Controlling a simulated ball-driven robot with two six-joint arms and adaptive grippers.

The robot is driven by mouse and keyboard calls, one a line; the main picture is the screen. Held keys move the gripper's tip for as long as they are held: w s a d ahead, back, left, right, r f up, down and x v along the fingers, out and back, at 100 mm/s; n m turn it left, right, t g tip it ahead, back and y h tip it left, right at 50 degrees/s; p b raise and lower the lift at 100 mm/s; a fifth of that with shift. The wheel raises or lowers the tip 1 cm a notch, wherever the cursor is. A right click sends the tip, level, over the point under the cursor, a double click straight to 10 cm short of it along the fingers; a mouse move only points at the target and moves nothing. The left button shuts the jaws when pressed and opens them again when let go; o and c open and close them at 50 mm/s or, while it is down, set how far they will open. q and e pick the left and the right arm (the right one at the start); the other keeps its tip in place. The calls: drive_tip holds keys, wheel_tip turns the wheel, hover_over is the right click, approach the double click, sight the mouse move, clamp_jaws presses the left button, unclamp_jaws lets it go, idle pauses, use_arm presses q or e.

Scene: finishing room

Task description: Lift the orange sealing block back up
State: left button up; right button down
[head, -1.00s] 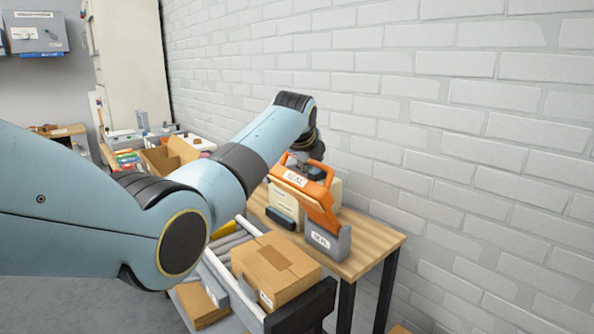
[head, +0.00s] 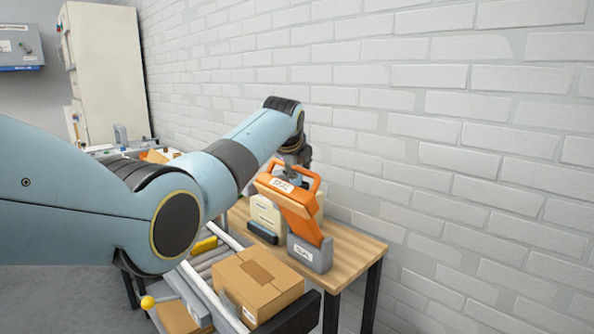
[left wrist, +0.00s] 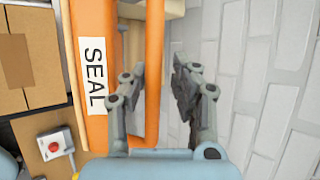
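The orange sealing block (head: 298,216), with a white label, slopes up from a grey hinge base (head: 312,256) on the wooden table. Its raised end carries an orange loop handle (head: 313,184). My left gripper (head: 287,179) is at this raised end, its fingers partly hidden in the head view. In the left wrist view, the block (left wrist: 92,128) reads SEAL at left. My left gripper (left wrist: 160,78) is open there, with the handle bar (left wrist: 154,50) showing between its fingertips. I cannot tell whether the fingers touch it. My right gripper is not in view.
A cream machine body (head: 265,213) stands behind the block on the wooden table (head: 345,250). A cardboard box (head: 258,284) sits on the roller conveyor in front. A white brick wall (head: 450,150) is close on the right. A red button box (left wrist: 54,144) shows in the left wrist view.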

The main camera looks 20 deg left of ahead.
use_arm(q)
drive_tip(key=shift+s+f, duration=0.1)
drive_tip(key=shift+f, duration=0.05)
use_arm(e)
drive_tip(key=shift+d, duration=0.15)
use_arm(q)
drive_tip(key=v, duration=1.2)
